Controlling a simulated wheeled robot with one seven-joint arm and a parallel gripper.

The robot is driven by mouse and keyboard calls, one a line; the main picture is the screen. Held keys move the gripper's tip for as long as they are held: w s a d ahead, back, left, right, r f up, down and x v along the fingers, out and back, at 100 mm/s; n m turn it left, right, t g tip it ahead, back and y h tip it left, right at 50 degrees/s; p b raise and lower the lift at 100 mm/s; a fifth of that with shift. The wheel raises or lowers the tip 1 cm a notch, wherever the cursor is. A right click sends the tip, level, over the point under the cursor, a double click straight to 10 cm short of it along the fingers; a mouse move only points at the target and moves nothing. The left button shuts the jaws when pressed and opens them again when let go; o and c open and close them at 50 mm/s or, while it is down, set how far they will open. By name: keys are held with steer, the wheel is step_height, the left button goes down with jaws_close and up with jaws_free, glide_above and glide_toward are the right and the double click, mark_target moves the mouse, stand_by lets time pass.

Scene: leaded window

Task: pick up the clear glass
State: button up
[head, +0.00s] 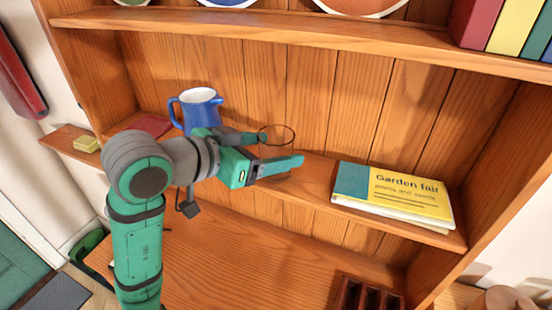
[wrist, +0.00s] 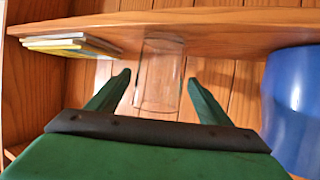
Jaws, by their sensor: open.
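The clear glass (head: 278,138) stands on the middle shelf, to the right of the blue jug. In the wrist view, which looks upside down, the glass (wrist: 160,75) shows ahead of the palm, between the fingers. My gripper (head: 282,149) is open, with one finger on each side of the glass. In the wrist view my gripper (wrist: 158,79) shows a gap between each finger and the glass. The lower part of the glass is partly hidden by the near finger in the head view.
A blue jug (head: 197,112) stands close to the left of my gripper. A "Garden fair" booklet (head: 395,195) lies on the shelf (head: 310,181) to the right. Another shelf (head: 300,30) with plates and books runs above. A plank back wall stands behind the glass.

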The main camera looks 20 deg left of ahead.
steer(key=x, duration=0.5)
steer(key=shift+d+f, duration=0.25)
steer(key=shift+f, duration=0.05)
steer(key=shift+s+a, duration=0.1)
steer(key=shift+a, duration=0.1)
steer(key=shift+c, duration=1.2)
steer(key=c, duration=1)
steer(key=shift+c, duration=0.2)
steer(key=shift+d+r, duration=0.1)
